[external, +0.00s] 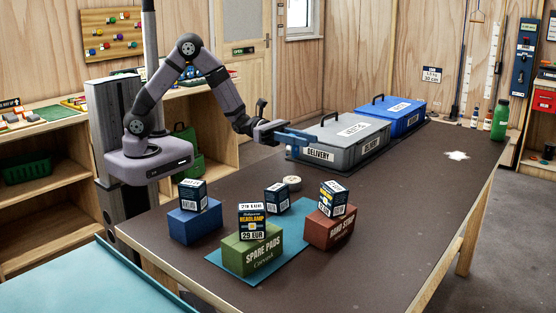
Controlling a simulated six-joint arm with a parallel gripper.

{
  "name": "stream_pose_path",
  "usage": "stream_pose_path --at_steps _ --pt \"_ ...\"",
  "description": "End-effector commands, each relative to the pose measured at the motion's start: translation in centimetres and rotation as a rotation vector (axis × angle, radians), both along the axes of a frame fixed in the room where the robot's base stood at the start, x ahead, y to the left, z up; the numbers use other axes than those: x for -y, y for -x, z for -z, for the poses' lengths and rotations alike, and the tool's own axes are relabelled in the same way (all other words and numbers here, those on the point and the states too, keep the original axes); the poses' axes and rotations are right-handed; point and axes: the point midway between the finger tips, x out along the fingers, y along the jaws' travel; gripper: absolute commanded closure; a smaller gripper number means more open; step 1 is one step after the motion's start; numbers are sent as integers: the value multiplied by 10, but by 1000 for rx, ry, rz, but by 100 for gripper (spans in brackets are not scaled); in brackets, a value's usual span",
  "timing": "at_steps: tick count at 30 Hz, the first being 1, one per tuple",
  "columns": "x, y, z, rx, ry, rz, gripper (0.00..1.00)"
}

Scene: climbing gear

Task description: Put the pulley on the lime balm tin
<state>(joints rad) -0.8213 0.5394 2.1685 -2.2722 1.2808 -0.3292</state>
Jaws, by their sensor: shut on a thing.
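My gripper (296,138) is raised at the near left end of the grey delivery box, pointing right. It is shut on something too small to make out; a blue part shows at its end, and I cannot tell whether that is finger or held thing. I cannot identify the pulley anywhere in this view. A small round pale tin (292,184) stands on the table behind the small dark carton; its lime colour or label cannot be read. My gripper is above and behind this tin, apart from it.
A grey delivery box (352,152) and a blue box (406,118) stand at the back. Cartons sit on blue (193,228), green (246,256) and red (322,233) blocks, with a small dark carton (277,198) among them. A green bottle (500,120) stands far right.

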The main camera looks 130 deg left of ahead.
Motion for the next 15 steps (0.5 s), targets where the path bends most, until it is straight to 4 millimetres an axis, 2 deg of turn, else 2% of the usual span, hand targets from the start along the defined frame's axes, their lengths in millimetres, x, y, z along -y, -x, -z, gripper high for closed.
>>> stream_pose_path --at_steps 1,6,15 --pt "0 0 9 -3 4 0 98" --pt "0 0 29 -1 3 0 98" --pt "0 0 37 0 0 0 98"
